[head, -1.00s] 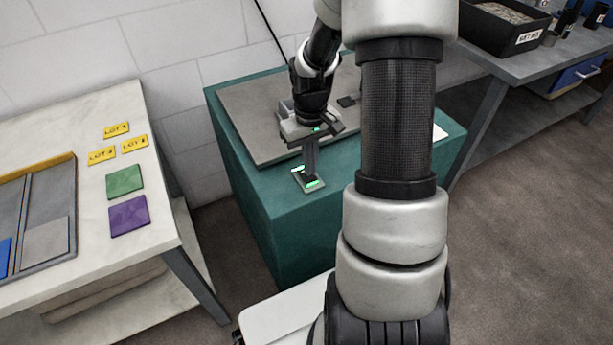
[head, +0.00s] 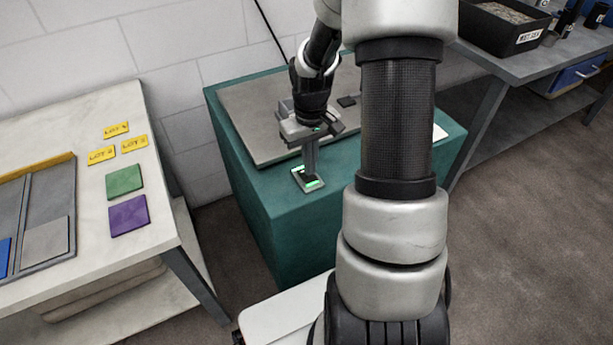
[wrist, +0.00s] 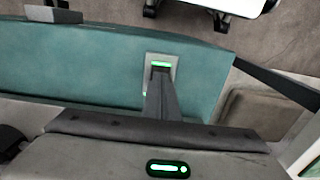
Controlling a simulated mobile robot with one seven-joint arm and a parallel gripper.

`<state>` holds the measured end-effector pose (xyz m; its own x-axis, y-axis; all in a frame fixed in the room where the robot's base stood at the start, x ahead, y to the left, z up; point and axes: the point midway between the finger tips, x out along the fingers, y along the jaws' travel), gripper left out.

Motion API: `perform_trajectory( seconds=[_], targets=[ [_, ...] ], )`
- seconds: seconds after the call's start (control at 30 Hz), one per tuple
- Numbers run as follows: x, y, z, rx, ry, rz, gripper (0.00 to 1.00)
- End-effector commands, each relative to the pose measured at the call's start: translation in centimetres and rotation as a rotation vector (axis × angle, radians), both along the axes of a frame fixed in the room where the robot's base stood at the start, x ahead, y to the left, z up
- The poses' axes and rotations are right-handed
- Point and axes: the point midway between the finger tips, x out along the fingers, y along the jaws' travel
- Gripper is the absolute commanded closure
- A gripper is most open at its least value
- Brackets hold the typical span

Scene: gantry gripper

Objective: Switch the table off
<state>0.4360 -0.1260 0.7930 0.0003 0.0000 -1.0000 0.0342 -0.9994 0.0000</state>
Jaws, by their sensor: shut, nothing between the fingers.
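The table is a teal block (head: 250,210) with a grey top plate (head: 250,105). A small switch plate (head: 300,185) with green lit parts sits on its teal top, near the front edge. My gripper (head: 312,174) is shut and empty, pointing down, with its fingertips at the switch plate. In the wrist view the shut fingers (wrist: 161,72) cover the middle of the switch plate (wrist: 148,62), and a green strip shows just beyond them. The switch's middle is hidden, and I cannot tell whether the tips touch it.
A pale bench (head: 165,225) at left holds yellow lot labels, a green square (head: 124,181), a purple square (head: 129,215) and a divided tray. A grey bench (head: 540,60) at back right holds a black bin (head: 500,25). My arm hides part of the teal block's right side.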

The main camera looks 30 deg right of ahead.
Motion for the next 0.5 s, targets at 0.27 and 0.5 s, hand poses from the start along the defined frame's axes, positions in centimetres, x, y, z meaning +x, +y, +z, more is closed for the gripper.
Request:
perform_trajectory(
  seconds=[0.27, 0.5],
  targets=[
    [-0.01, 0.01, -0.51, 0.000, 0.000, 0.000, 1.00],
    [-0.01, 0.01, -0.87, 0.000, 0.000, 0.000, 1.00]
  ],
)
